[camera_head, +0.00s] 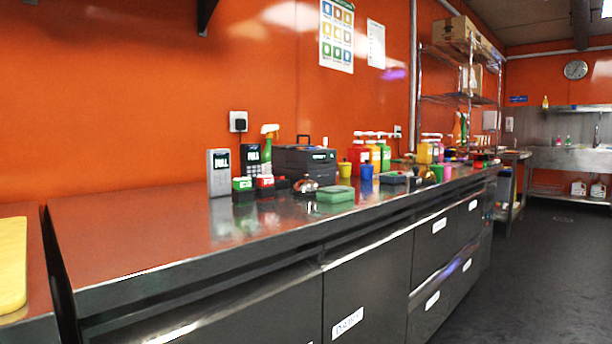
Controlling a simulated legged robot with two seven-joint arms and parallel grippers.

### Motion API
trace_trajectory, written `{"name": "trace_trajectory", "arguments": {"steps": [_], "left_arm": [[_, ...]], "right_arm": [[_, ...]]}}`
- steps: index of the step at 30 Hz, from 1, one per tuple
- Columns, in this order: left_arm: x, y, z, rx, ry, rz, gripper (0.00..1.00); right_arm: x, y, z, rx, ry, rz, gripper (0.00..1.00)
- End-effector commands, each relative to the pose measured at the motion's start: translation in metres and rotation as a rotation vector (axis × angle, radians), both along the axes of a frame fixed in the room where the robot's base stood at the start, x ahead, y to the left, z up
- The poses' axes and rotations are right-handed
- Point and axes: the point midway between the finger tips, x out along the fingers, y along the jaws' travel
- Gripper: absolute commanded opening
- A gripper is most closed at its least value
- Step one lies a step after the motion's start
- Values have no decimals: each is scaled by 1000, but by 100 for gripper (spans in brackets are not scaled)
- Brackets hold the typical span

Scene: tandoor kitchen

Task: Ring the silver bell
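A small shiny silver dome that looks like the bell (305,185) sits on the steel counter (150,230), in front of a black machine. It is small and reflective in this view, so its details are hard to make out. A green block-like item (335,194) lies just to its right and nearer the counter's front edge. Neither of my grippers shows in the head view.
A grey card terminal (219,172), a spray bottle (268,148), a black machine (305,163) and several coloured bottles and cups crowd the counter's back. The counter's left part is clear. A yellow board (12,265) lies at far left. Open dark floor (545,265) is at right.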

Motion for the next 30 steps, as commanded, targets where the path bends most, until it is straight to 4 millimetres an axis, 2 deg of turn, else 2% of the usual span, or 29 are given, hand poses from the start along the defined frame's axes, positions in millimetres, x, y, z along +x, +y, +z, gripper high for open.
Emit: {"name": "trace_trajectory", "arguments": {"steps": [2,18,30], "left_arm": [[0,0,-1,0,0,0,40],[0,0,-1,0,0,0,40],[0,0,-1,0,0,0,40]], "right_arm": [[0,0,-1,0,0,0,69],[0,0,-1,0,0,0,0],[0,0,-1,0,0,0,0]]}}
